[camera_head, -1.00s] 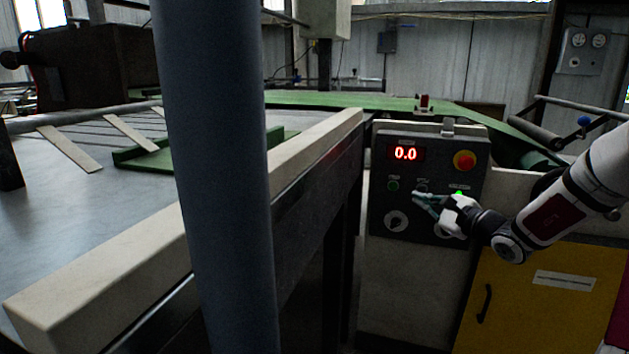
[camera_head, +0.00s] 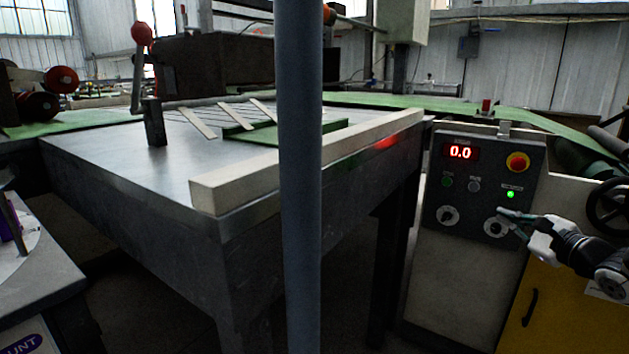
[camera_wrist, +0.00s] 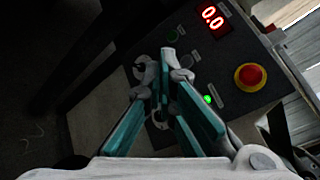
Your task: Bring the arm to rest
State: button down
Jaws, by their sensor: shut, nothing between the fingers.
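My gripper (camera_head: 504,212) is at the right in the head view, in front of the lower right knob of the dark control panel (camera_head: 470,197). In the wrist view my gripper (camera_wrist: 165,66) has its teal-padded fingers drawn together at the tips, with nothing held. The panel also fills the middle of the wrist view (camera_wrist: 225,88). Its red display (camera_head: 460,153) reads 0.0 and a green lamp (camera_head: 510,194) is lit. The fingers hide part of the panel in the wrist view. I cannot tell whether the fingertips touch it.
A red emergency button (camera_head: 517,162) sits at the panel's upper right. A large metal table (camera_head: 130,165) with a pale edge rail (camera_head: 310,162) stands to the left. A yellow cabinet door (camera_head: 545,300) is below my arm. A dark handwheel (camera_head: 610,207) is at the far right.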

jog(key=s+a+r+n+g+y, duration=0.2)
jog(key=s+a+n+g, duration=0.3)
jog(key=a, duration=0.5)
jog(key=s+a+r+n+g+y, duration=0.1)
jog(key=s+a+n+g+y, duration=0.15)
jog(key=s+a+n, duration=0.55)
jog(key=s+a+r+n+g+y, duration=0.15)
jog(key=s+a+g, duration=0.25)
jog(key=a, duration=0.9)
jog(key=s+a+f+n+g+h, duration=0.1)
jog(key=s+n+g+h, duration=0.15)
jog(key=s, duration=0.65)
jog(key=s+a+f+n+g+h, duration=0.1)
jog(key=s+a+n+g+h, duration=0.15)
jog(key=s, duration=0.55)
jog(key=s+d+f+n+h, duration=0.1)
jog(key=s+d+n+h, duration=0.1)
jog(key=s+d, duration=0.3)
jog(key=s+d+f+n+h, duration=0.1)
jog(key=s+d+h, duration=0.25)
jog(key=s, duration=0.45)
notch_tip(320, 180, up, 35)
jog(key=d+t+p, duration=0.1)
jog(key=t+p, duration=0.3)
jog(key=p, duration=2.9)
jog(key=shift+d+n, duration=0.2)
jog(key=shift+n, duration=0.15)
